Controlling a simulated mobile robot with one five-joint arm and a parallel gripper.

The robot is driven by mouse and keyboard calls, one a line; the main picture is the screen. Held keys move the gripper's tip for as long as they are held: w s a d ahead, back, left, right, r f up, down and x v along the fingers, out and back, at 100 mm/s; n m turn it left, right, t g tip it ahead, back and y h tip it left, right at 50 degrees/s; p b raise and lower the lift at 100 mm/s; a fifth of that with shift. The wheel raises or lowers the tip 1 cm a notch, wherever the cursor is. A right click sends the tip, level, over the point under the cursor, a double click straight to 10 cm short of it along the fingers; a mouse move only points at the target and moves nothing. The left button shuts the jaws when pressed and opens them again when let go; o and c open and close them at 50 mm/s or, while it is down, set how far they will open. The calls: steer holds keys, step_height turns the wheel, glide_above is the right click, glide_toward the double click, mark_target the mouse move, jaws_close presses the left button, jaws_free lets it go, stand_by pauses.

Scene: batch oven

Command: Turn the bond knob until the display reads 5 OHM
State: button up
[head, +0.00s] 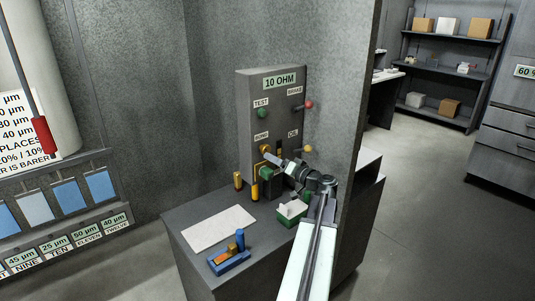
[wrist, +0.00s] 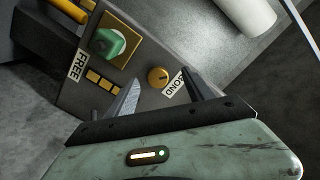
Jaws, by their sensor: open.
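The grey control box (head: 245,110) stands on a dark bench, and its display (head: 279,82) reads 10 OHM. The bond knob (head: 265,149) is a small orange-yellow dial low on the left of its face, by the BOND label. In the wrist view the knob (wrist: 158,77) is round with a dark mark and appears between my two fingertips. My gripper (head: 272,156) is open in front of it, also seen in the wrist view (wrist: 161,77). I cannot tell whether either finger touches the knob. One finger partly covers the BOND label (wrist: 174,89).
The green TEST knob (head: 262,113), red BRAKE knob (head: 308,104) and yellow OIL knob (head: 308,148) share the face. A green knob on a yellow plate (wrist: 120,27) is near the FREE label. A white sheet (head: 218,228) and blue holder (head: 229,262) lie on the bench.

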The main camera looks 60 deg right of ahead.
mark_target(267, 151)
steer(key=shift+h, duration=0.3)
steer(key=w+d, duration=0.1)
steer(key=w, duration=0.1)
steer(key=w+d, duration=0.1)
steer(key=w, duration=0.1)
steer(key=w+d, duration=0.1)
steer(key=w, duration=0.1)
steer(key=shift+d+r, duration=0.25)
steer(key=shift+d, duration=0.15)
